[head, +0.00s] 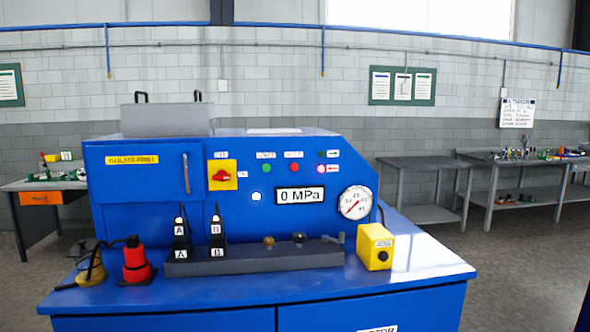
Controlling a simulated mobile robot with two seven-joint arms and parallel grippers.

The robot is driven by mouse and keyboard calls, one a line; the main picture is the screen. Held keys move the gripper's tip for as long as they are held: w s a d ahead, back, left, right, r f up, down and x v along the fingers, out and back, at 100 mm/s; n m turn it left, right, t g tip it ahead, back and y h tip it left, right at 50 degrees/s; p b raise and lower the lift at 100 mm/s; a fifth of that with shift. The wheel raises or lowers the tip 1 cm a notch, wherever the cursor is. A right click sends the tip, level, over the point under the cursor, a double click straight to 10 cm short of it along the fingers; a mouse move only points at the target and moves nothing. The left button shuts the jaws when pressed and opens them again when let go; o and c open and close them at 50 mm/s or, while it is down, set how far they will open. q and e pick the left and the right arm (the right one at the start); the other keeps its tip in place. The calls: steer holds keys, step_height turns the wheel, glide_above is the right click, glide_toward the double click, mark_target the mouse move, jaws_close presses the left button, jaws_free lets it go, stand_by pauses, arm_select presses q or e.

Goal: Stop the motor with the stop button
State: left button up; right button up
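The blue machine (140,205) stands in front of me. On its sloping panel sit a green button (267,168) and, to its right, a red button (295,167). Each has a small label above it, too small to read. A round white lamp (256,196) looks lit. The display (300,196) reads 0 MPa. A yellow box (375,247) with a dark round button stands on the bench top at the right. Neither of my grippers is in view.
A red rotary switch (222,175) sits on a yellow plate. A round gauge (355,202) is at the panel's right. A red fitting (136,262) stands front left. Grey tables (420,164) stand behind right.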

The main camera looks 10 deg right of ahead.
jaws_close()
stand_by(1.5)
